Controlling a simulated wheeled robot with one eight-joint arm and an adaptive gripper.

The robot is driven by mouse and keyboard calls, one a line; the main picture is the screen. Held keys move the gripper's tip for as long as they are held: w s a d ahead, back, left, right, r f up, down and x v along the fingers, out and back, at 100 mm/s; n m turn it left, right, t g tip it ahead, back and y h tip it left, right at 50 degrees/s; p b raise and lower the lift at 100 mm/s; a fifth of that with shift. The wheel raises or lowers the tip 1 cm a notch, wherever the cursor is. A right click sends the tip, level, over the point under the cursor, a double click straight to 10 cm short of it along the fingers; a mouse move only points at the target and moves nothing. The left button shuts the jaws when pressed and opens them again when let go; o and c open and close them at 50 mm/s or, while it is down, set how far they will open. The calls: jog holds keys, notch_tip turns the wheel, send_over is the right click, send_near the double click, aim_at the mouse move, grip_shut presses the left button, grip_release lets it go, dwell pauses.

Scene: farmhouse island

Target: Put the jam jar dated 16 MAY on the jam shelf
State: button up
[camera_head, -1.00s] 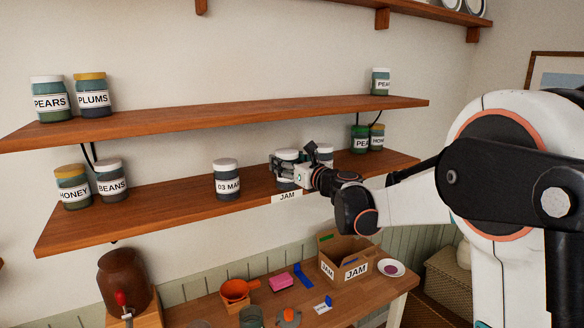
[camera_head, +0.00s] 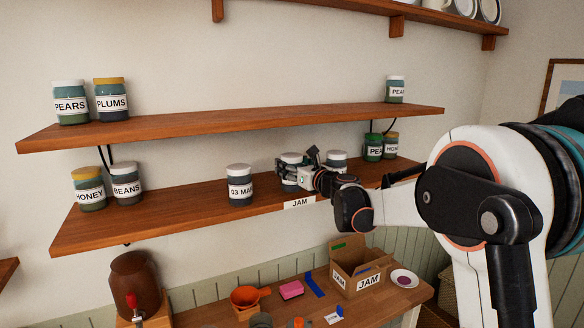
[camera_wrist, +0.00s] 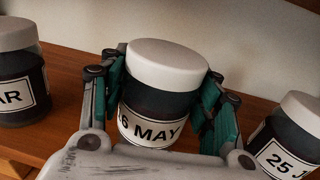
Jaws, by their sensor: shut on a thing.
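The jam jar with the white lid and a label reading "6 MAY", its first character partly hidden (camera_wrist: 155,95), is between the two fingers of my gripper (camera_wrist: 160,105) in the wrist view. The fingers are shut on its sides. In the head view the jar's white lid (camera_head: 291,157) shows above my gripper (camera_head: 294,174), over the jam shelf (camera_head: 215,206) with its JAM tag (camera_head: 299,203). The jar looks about upright. Its base is hidden, so I cannot tell whether it touches the board.
A 03 MAR jar (camera_head: 240,186) stands to the left, and a jar labelled 25 J... (camera_wrist: 293,140) to the right. Honey (camera_head: 89,190) and beans jars (camera_head: 126,184) stand farther left. The upper shelf (camera_head: 250,121) is overhead. A JAM box (camera_head: 369,281) sits on the table below.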

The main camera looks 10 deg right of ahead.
jog(key=shift+f+b, duration=0.45)
jog(key=shift+f, duration=0.05)
jog(key=o, duration=1.4)
jog(key=shift+o, duration=0.2)
jog(key=shift+s, duration=0.1)
jog(key=v, duration=1.1)
jog(key=shift+s+d, duration=0.2)
jog(key=shift+s, duration=0.15)
